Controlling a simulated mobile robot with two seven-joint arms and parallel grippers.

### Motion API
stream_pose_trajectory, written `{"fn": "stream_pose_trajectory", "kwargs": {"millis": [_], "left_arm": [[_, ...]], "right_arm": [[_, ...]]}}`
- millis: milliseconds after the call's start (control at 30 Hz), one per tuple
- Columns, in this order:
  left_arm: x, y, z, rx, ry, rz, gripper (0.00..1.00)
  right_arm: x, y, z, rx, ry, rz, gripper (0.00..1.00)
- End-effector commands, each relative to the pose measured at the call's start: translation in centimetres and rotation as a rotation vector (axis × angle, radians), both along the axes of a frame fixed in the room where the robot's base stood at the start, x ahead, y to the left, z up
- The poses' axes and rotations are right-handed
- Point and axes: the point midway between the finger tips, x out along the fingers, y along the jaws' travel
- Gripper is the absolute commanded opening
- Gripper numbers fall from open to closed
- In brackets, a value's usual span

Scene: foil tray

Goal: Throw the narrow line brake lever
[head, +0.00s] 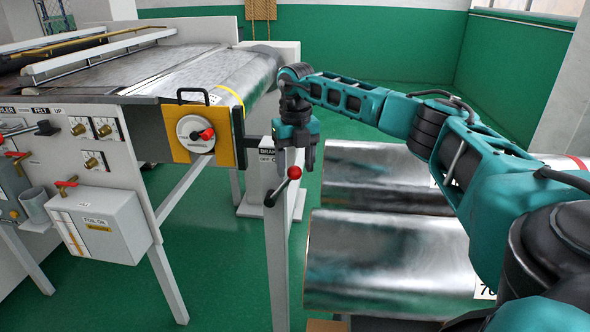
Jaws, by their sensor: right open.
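The brake lever has a red ball knob (294,172) on a short dark rod that slants down left to its pivot. It stands on a pale post, beside a label reading "BRAK", partly hidden by my right gripper. My right gripper (296,165) points down and is open, its two fingers apart, just above the red knob. The knob shows between and slightly below the fingertips. I cannot tell whether they touch it. My left gripper is out of view.
A yellow panel (183,134) with a red-knobbed dial and black handle is left of the lever. Shiny foil rolls (385,255) lie below my right arm. A grey box (100,224) marked "FOIL OIL" and red-handled valves are at left. Green floor shows between.

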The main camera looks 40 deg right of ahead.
Motion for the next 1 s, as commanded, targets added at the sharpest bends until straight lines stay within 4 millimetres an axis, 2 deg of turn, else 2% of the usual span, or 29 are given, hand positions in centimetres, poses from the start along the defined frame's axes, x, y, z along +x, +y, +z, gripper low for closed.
{"fn": "stream_pose_trajectory", "kwargs": {"millis": [133, 467, 1000], "left_arm": [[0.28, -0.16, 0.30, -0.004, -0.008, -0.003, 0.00], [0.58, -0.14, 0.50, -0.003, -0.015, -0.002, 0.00], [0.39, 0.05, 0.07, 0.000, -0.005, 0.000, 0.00]], "right_arm": [[-0.01, 0.04, -1.21, 0.000, 0.001, 0.001, 0.62], [0.02, 0.05, -1.41, 0.001, 0.000, 0.001, 0.61], [0.03, 0.04, -1.37, 0.001, -0.001, 0.001, 0.10]]}}
